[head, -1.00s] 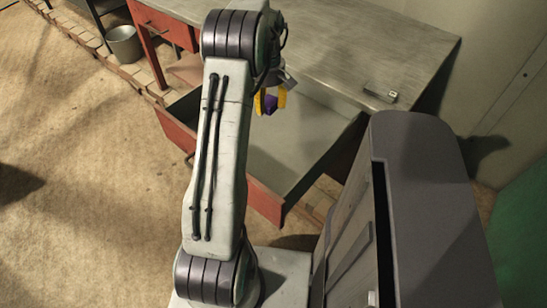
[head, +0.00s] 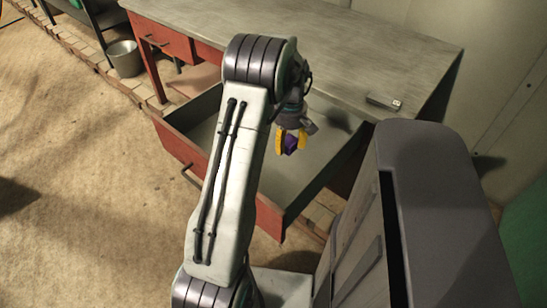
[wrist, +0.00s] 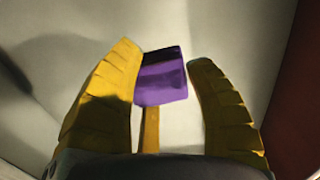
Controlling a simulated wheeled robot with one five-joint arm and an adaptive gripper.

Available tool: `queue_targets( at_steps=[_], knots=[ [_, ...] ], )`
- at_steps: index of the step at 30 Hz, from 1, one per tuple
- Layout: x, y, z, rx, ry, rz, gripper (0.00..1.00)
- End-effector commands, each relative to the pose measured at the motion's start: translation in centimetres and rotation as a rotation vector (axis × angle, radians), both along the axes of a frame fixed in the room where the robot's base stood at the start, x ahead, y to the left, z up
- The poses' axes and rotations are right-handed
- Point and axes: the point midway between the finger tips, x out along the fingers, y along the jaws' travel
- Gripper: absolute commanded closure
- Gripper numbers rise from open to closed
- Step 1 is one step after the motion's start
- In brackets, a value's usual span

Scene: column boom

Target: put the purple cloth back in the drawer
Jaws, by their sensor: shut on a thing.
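The purple cloth (head: 290,144) is a small, block-like bundle between the yellow fingers of my gripper (head: 290,142). In the wrist view the cloth (wrist: 161,82) sits near the fingertips of my gripper (wrist: 165,75), close against the left finger, with a gap showing toward the right finger. My gripper is shut on it. The red drawer (head: 270,219) with a grey inside is pulled open below the workbench. My gripper hangs over the drawer's open inside. My arm hides part of the drawer in the head view.
The grey-topped workbench (head: 330,55) stands behind the drawer, with a small metal thing (head: 384,103) on its right edge. A closed red drawer (head: 160,37) is at its left. A bucket (head: 125,58) stands on bricks at far left. The floor at left is clear.

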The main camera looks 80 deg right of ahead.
Motion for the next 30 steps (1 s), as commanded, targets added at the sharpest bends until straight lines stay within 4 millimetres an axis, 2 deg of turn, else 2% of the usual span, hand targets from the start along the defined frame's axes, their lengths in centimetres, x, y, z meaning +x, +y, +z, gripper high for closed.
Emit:
queue_targets(
  at_steps=[3,9,16,24,30],
  knots=[
    [2.0,0.5,-1.1,0.004,0.000,0.003,0.83],
    [3.8,0.9,-2.3,0.001,0.002,0.001,0.83],
    [4.3,1.0,-3.0,0.001,0.002,-0.001,0.83],
    [4.3,1.0,-5.9,0.002,0.001,-0.001,0.83],
    [4.3,1.0,-6.7,0.000,0.001,-0.001,0.83]
  ],
)
